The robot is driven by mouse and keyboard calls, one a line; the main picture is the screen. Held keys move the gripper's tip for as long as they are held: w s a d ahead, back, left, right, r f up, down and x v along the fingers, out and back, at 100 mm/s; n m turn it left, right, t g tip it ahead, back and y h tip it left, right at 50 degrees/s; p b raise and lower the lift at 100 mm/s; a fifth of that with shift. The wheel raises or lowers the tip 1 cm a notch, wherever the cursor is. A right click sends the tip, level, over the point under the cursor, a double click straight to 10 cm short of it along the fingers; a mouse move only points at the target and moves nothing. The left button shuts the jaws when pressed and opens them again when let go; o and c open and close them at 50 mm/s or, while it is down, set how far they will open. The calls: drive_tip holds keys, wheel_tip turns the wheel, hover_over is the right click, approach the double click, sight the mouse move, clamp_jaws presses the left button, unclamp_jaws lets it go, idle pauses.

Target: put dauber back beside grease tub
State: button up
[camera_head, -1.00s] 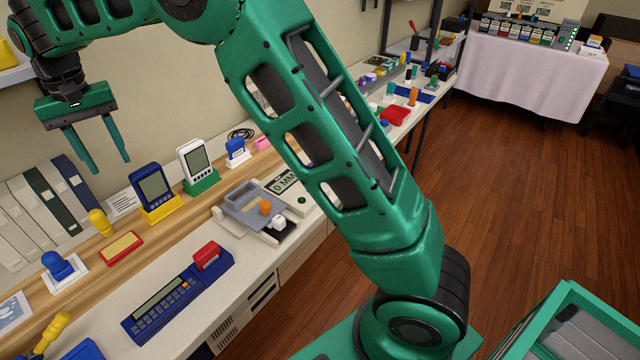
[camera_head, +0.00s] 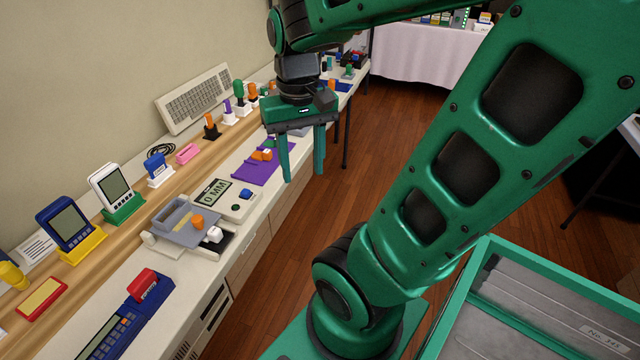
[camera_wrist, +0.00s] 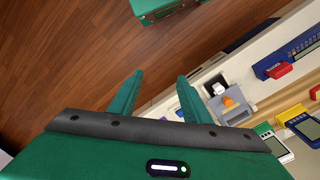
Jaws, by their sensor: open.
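My gripper (camera_head: 301,174) is open and empty, its two fingers pointing down above the front edge of the long bench. In the wrist view my gripper (camera_wrist: 160,78) also has nothing between its fingers. I cannot tell for sure which thing is the dauber or the grease tub. Upright small handled pieces stand in a row behind the gripper: an orange-handled one on a black base (camera_head: 210,127), a purple-handled one on a white base (camera_head: 228,112) and a green-topped one (camera_head: 239,92).
A white keyboard (camera_head: 195,97) leans on the wall. A grey tray (camera_head: 180,228) with an orange knob (camera_head: 197,222) sits beside a "0 MM" gauge (camera_head: 213,193). Handhelds stand on green (camera_head: 124,209) and yellow (camera_head: 84,246) stands. The wood floor (camera_head: 350,190) beside the bench is clear.

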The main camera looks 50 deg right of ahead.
drive_tip(key=s+f, duration=0.2)
drive_tip(key=s, duration=0.3)
drive_tip(key=shift+s+f+m, duration=0.3)
drive_tip(key=shift+s, duration=0.1)
drive_tip(key=shift+d, duration=0.1)
drive_tip(key=shift+w+f, duration=0.25)
drive_tip(key=shift+w, duration=0.4)
